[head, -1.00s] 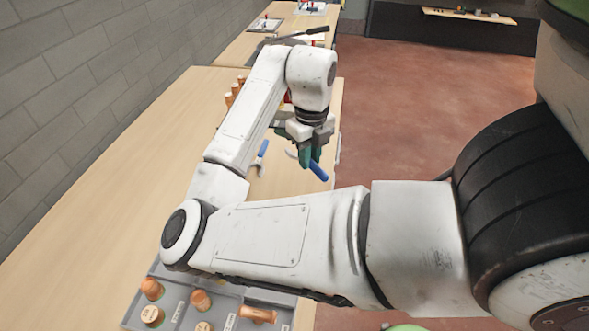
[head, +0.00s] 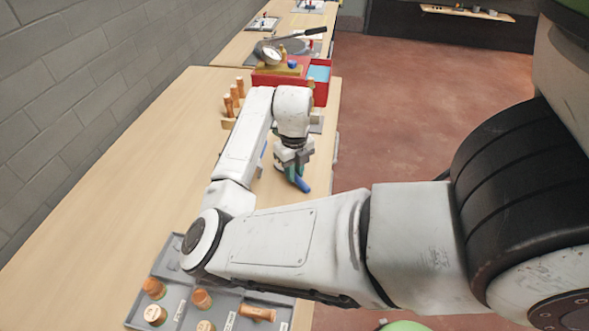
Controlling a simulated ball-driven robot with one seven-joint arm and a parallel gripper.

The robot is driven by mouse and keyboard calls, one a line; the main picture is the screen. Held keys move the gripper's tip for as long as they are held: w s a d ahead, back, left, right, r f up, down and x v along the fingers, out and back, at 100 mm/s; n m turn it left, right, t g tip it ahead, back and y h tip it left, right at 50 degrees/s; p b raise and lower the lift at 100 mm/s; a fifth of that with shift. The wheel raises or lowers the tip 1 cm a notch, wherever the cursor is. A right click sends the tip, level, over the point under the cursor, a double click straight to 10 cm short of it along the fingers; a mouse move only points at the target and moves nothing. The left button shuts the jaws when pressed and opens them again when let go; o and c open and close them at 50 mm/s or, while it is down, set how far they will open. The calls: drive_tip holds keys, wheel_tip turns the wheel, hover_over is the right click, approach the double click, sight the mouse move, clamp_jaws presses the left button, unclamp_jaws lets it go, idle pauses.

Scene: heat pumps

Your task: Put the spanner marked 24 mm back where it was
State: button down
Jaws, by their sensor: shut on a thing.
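My gripper (head: 294,170) is low over the right part of the near table (head: 130,200), its jaws shut on a spanner with a blue handle (head: 304,186). The handle sticks out below the jaws toward the lower right. The rest of this spanner is hidden by my gripper, and no size mark can be read. A second blue-handled tool (head: 263,149) shows only as a sliver left of my gripper, mostly behind my arm. I cannot tell whether the held spanner touches the table.
A grey tray (head: 172,250) with several copper-coloured fittings lies at the table's near end. A wooden block with upright copper pieces (head: 234,101), a red box (head: 321,90) and a gauge pump (head: 272,53) stand beyond my arm. The table's left side is clear.

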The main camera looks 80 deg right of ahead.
drive_tip(key=shift+f, duration=0.2)
drive_tip(key=c, duration=1)
unclamp_jaws()
wheel_tip(320, 180, up, 12)
drive_tip(key=shift+r+b, duration=0.25)
drive_tip(key=shift+b, duration=0.5)
